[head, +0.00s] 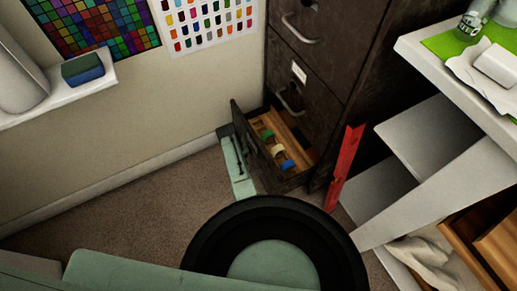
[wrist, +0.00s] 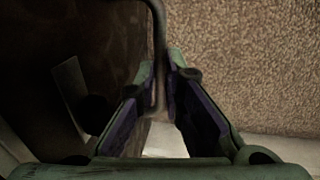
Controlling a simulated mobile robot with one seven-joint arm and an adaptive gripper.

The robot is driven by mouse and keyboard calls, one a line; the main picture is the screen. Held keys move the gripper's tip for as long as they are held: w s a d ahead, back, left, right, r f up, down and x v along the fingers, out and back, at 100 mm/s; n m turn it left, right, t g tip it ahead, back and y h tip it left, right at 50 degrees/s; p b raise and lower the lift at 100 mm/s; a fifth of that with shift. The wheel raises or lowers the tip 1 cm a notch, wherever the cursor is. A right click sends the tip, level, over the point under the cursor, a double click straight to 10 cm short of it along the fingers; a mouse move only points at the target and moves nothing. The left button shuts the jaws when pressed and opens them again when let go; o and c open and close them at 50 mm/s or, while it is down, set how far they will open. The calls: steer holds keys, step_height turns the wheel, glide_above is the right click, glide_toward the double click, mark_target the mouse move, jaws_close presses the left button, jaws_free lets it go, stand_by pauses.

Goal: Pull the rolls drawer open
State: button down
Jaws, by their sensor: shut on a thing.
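The rolls drawer (head: 296,137) is the bottom drawer of a dark cabinet (head: 318,85). It stands out from the cabinet, with a wooden inside and green, cream and blue rolls (head: 278,150) in it. Its dark front (head: 247,138) faces left in the head view. My gripper (head: 238,165) is beside that front, small and partly hidden. In the wrist view my gripper (wrist: 162,78) is shut on the thin bar handle (wrist: 159,35), which runs between its two fingers. The dark drawer front (wrist: 105,40) fills the left of that view.
A red upright strip (head: 345,167) stands right of the drawer, near a white stepped shelf unit (head: 420,140). A wall shelf (head: 75,92) holds a blue-green block (head: 83,69). Bare carpet (head: 135,215) lies left of the drawer.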

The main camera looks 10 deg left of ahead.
steer(key=s+a, duration=0.8)
steer(key=a, duration=0.4)
steer(key=shift+s+p, duration=0.35)
steer(key=shift+s, duration=0.05)
steer(key=c, duration=2)
jaws_free()
steer(key=shift+o, duration=0.2)
step_height(320, 180, up, 12)
steer(key=s+a, duration=0.1)
steer(key=a, duration=0.1)
steer(key=shift+s, duration=0.15)
steer(key=shift+f, duration=0.1)
